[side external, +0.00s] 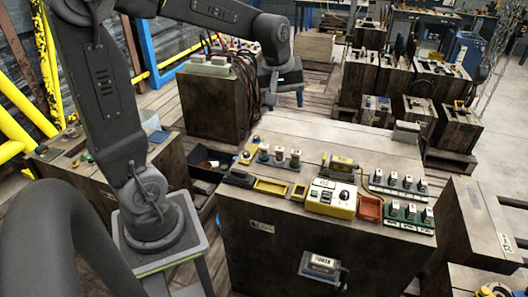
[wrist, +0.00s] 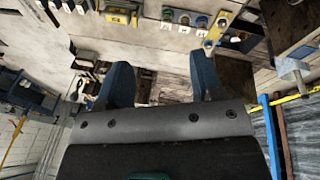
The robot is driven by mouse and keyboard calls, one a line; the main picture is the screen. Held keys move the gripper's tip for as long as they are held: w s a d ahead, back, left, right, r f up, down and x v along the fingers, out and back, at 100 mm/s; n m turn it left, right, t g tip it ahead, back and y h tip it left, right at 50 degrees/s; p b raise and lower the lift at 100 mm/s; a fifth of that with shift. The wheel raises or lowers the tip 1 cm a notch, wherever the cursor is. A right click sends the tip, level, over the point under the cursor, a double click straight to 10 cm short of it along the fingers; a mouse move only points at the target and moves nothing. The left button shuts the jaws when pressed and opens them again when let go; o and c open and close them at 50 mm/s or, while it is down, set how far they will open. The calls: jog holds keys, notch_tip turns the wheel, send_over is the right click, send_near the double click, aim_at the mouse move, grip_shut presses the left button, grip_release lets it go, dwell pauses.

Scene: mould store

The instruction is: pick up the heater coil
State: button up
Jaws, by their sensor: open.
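I cannot tell for sure which thing is the heater coil. A row of several small upright pieces with pale tops (side external: 280,154) stands at the back left of the wooden workbench (side external: 340,135); the row also shows at the top of the wrist view (wrist: 185,20). My gripper (side external: 284,98) hangs in the air behind the bench's back edge, apart from these pieces. In the wrist view my gripper's two blue-grey fingers (wrist: 162,85) are spread wide, with nothing between them.
A yellow control box (side external: 331,197), an orange-red tray (side external: 370,208) and green racks of small blocks (side external: 405,215) crowd the bench front. A wooden crate (side external: 213,105) with dark cables stands behind left. The bench's back middle is bare.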

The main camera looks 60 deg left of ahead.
jog(key=w+a+f+n+g, duration=0.1)
jog(key=w+a+f+n, duration=0.35)
jog(key=a, duration=0.35)
jog(key=n+g+h, duration=0.1)
jog(key=n+g, duration=0.1)
jog(key=n, duration=0.8)
send_over(264, 146)
notch_tip(264, 146, down, 13)
jog(key=f, duration=0.8)
jog(key=shift+w+a, duration=0.25)
jog(key=shift+s+d+f, duration=0.1)
jog(key=shift+f, duration=1.5)
jog(key=shift+s+d+f, duration=0.1)
jog(key=shift+f, duration=1.5)
jog(key=c, duration=1.1)
jog(key=shift+o, duration=0.2)
jog(key=shift+r, duration=0.15)
